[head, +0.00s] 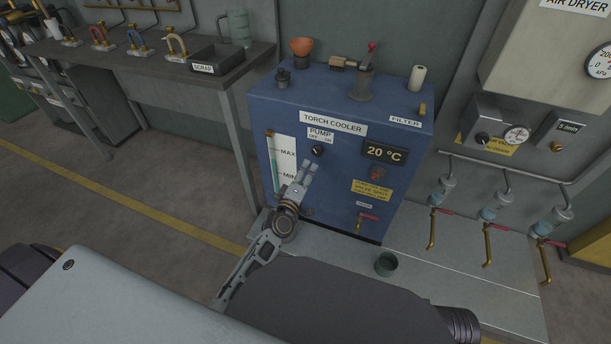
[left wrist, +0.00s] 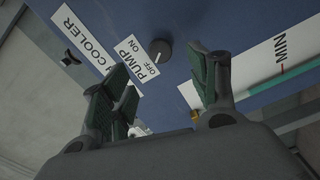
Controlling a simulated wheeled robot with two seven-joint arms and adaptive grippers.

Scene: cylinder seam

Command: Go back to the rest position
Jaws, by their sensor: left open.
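My left gripper (head: 309,168) is in front of the blue torch cooler (head: 410,150), just below the pump knob (head: 317,151). In the left wrist view its fingers (left wrist: 165,90) are spread apart with nothing between them. The pump knob (left wrist: 160,50) shows there beyond the fingers, against the blue front panel, and the fingers look apart from it. The level gauge (head: 283,160) with MAX and MIN marks is left of the gripper in the head view. My right gripper is in neither view.
A red-handled valve (head: 368,217) sits low on the cooler front. A small dark cup (head: 386,264) stands on the grey platform (head: 440,270). A workbench (head: 140,62) with a scrap tray (head: 217,59) is at the left. Several pipes with brass valves (head: 432,225) are at the right.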

